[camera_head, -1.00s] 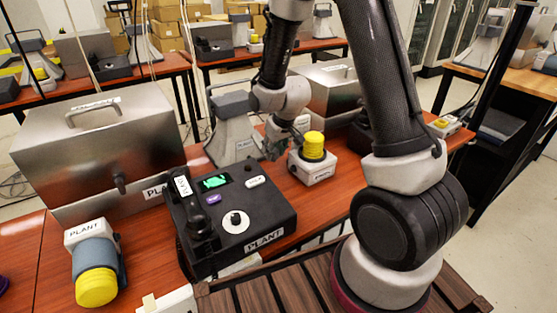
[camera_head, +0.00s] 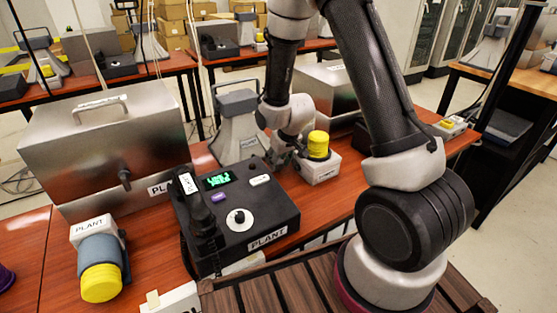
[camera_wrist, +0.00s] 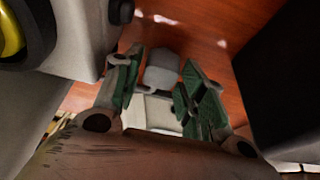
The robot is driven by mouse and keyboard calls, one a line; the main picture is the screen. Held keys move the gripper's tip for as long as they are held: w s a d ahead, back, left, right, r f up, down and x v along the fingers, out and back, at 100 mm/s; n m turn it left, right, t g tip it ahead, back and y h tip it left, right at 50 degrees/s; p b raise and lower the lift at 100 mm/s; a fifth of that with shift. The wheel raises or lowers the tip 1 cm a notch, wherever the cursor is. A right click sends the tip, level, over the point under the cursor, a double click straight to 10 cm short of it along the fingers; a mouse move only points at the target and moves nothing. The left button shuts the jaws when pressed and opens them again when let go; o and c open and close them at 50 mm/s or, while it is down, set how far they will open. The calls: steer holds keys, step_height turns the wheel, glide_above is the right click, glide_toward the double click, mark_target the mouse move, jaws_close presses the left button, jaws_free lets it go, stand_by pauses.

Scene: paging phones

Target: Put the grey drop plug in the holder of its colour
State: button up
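A light grey piece (camera_wrist: 162,68), probably the grey drop plug, shows in the wrist view on the red-brown table between my fingertips. A pale block (camera_wrist: 150,112) lies nearer the camera between the fingers. My gripper (camera_wrist: 160,72) is open, with one green-lined finger on each side of the grey piece and small gaps visible. In the head view my gripper (camera_head: 281,157) is low between the black phone console and the white box with the yellow top; the grey piece cannot be made out there. I cannot identify a grey holder in either view.
The black phone console (camera_head: 243,222) stands left of my gripper, the white box (camera_head: 318,172) with a yellow top (camera_head: 318,144) right. A grey horn (camera_head: 238,130) stands behind. A steel case (camera_head: 105,150) and a blue-grey lamp with yellow cap (camera_head: 101,283) are at left.

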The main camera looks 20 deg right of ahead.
steer(key=s+d+r+m, duration=0.1)
steer(key=s+d+r, duration=0.3)
steer(key=s+r, duration=0.7)
steer(key=s+d+r, duration=0.4)
steer(key=s+r, duration=0.6)
steer(key=r, duration=0.7)
steer(key=shift+s+d+r+m+h, duration=0.15)
steer(key=shift+s+r+m+h, duration=0.15)
steer(key=shift+s+r+m, duration=0.1)
steer(key=shift+o, duration=0.2)
steer(key=s+d+r, duration=0.1)
steer(key=s+r, duration=0.1)
steer(key=s, duration=0.4)
steer(key=shift+s, duration=0.7)
